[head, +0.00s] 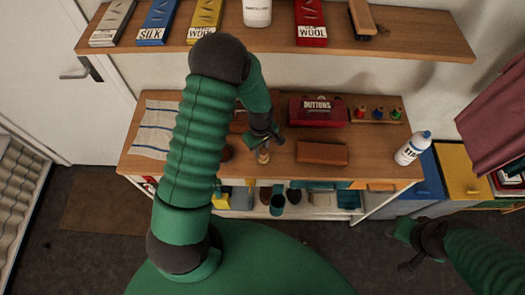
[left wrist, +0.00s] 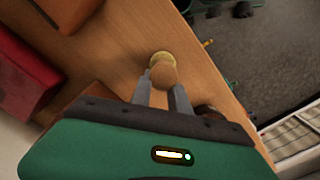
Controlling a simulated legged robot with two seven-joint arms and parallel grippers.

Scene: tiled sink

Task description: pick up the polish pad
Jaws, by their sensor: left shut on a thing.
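The polish pad shows in the left wrist view as a round wooden knob (left wrist: 163,74) with a yellowish base (left wrist: 161,57). The two grey fingers of my left gripper (left wrist: 163,92) are on either side of the knob, shut on it. In the head view my left gripper (head: 264,143) is over the middle of the wooden table, and the small pad (head: 263,157) shows just below its fingers. I cannot tell whether the pad touches the tabletop. My right gripper (head: 403,245) is at the lower right, away from the table; its finger opening is unclear.
On the table (head: 285,178) are a red buttons box (head: 318,112), a brown block (head: 321,153), a rack of coloured pegs (head: 377,114), a white bottle (head: 412,148) and a striped cloth (head: 155,128). A shelf (head: 420,42) with several boxes hangs above. The table's front edge is close to the pad.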

